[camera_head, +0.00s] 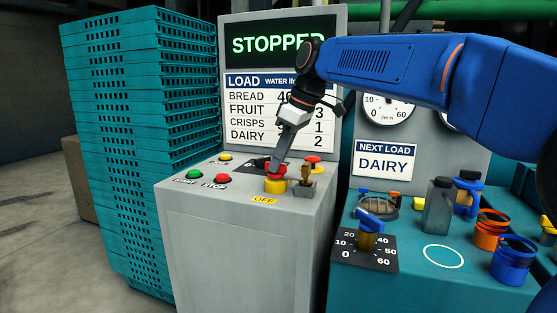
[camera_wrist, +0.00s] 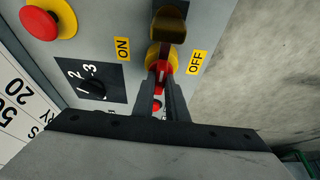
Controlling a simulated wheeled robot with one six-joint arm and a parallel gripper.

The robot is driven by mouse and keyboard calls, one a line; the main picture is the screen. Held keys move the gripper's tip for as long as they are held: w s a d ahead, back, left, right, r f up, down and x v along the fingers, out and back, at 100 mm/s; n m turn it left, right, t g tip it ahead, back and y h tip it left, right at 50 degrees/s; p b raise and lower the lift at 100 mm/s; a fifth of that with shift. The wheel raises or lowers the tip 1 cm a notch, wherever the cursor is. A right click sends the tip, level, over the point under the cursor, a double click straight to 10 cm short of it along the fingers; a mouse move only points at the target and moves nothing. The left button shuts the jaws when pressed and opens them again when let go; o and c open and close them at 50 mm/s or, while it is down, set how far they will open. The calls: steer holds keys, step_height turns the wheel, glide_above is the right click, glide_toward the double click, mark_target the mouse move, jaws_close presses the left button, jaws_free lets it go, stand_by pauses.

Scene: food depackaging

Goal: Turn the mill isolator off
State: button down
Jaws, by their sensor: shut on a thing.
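The mill isolator is a red handle (camera_head: 276,170) on a yellow round base (camera_head: 275,186), on top of the grey control cabinet. A yellow OFF label (camera_head: 263,200) lies in front of it. In the wrist view, the red handle (camera_wrist: 162,78) stands between an ON label (camera_wrist: 122,49) on the left and an OFF label (camera_wrist: 196,62) on the right. My gripper (camera_wrist: 162,88) is shut on the handle, one finger on each side. The fingers hide part of the handle, and I cannot tell which label it points to. The display (camera_head: 280,44) reads STOPPED.
A brass key-like part (camera_head: 306,173) stands close right of the isolator. A red mushroom button (camera_head: 312,160), a green button (camera_head: 194,175) and a red button (camera_head: 221,178) are nearby. Stacked teal crates (camera_head: 140,130) stand left; a dial valve (camera_head: 367,225) is at right.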

steer(key=m, duration=0.2)
steer(key=m+t, duration=0.1)
steer(key=m, duration=0.1)
steer(key=shift+s+a+h, duration=0.1)
steer(key=shift+s+h, duration=0.1)
steer(key=shift+h, duration=0.2)
steer(key=m, duration=0.2)
steer(key=m+t+h, duration=0.1)
steer(key=m, duration=0.1)
steer(key=shift+a+m+t, duration=0.15)
steer(key=shift+m+t, duration=0.15)
steer(key=m+h, duration=0.2)
steer(key=m, duration=0.2)
steer(key=shift+a+m, duration=0.15)
steer(key=shift+m, duration=0.15)
steer(key=shift+a+m+h, duration=0.1)
steer(key=shift+m+h, duration=0.8)
steer(key=shift+m, duration=1.3)
steer(key=c, duration=1.8)
jaws_free()
steer(key=shift+o, duration=0.2)
